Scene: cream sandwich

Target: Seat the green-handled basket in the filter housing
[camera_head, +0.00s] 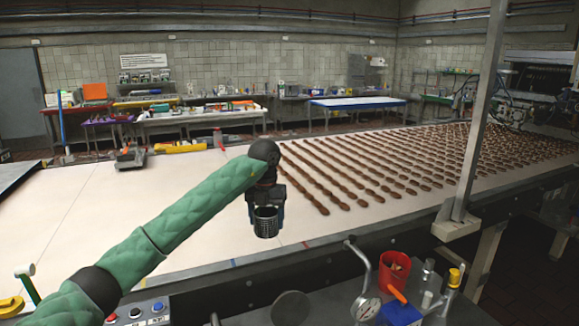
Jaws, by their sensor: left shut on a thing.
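My left gripper (265,201) points down over the pale conveyor belt, near its front edge. It is shut and holds a grey perforated metal basket (265,224), which hangs upright below the jaws. The basket's handle is hidden between the fingers, so its colour cannot be told. A dark round disc (291,308) shows at the bottom edge, on the dark bench in front of the belt. I cannot tell whether it belongs to the filter housing. My right gripper is not in view.
The front bench holds a pressure gauge with a curved pipe (366,307), a red cup (394,270), a blue-ended tool and small bottles at right. A button panel (140,313) is at lower left. A metal post (480,120) rises at right. Rows of brown biscuits (400,165) cover the belt's right.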

